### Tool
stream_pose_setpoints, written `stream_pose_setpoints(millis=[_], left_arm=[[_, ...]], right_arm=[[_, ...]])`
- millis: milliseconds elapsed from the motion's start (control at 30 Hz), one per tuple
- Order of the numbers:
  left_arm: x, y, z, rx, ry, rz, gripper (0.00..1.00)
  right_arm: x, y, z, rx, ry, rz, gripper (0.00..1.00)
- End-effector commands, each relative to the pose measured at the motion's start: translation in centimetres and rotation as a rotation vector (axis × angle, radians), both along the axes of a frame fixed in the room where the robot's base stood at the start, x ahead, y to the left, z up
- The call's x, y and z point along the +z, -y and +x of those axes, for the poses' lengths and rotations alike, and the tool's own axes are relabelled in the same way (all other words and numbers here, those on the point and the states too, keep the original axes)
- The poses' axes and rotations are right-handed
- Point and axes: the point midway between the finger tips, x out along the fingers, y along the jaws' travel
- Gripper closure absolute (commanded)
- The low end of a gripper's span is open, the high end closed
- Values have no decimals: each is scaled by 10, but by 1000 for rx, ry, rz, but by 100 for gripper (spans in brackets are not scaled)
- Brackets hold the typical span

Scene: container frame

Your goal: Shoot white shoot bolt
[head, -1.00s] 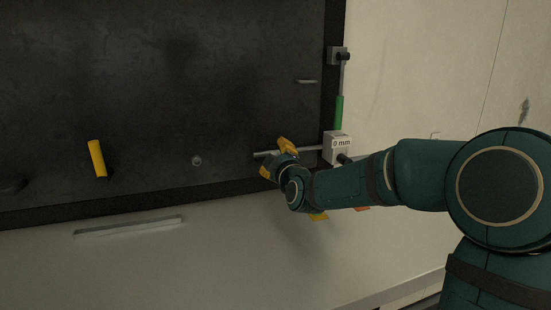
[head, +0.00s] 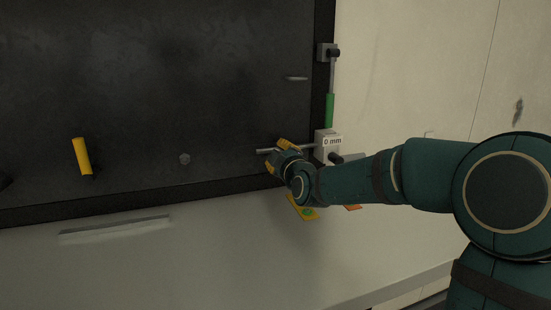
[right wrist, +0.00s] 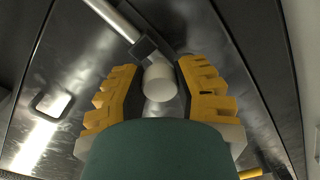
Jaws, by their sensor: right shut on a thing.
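The white shoot bolt shows in the head view as a pale rod (head: 264,151) lying nearly level across the lower right of the dark panel. In the right wrist view the rod (right wrist: 112,18) passes to a dark collar, and a white round knob (right wrist: 158,82) sits between the yellow-padded fingers. My right gripper (head: 282,157), also in the right wrist view (right wrist: 160,90), is shut on this knob. The arm and wrist hide part of the rod. My left gripper is not in view.
A green-handled upright bolt (head: 329,110) stands at the panel's right edge above the block. A yellow handle (head: 82,156) is on the panel at left.

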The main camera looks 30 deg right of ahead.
Motion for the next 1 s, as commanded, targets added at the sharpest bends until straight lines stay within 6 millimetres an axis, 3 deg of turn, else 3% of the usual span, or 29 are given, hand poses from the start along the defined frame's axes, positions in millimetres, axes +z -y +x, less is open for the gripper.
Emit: stream_pose_setpoints(millis=[133,167,233,267,667,1000], left_arm=[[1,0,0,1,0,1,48],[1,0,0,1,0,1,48],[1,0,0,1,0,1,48],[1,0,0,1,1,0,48],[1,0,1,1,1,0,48],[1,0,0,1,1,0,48]], right_arm=[[3,5,-1,-11,5,-1,100],[3,5,-1,-11,6,-1,65],[3,5,-1,-11,6,-1,41],[3,5,-1,-11,5,-1,35],[2,1,-7,-6,2,0,35],[3,-12,-66,-8,4,-1,35]])
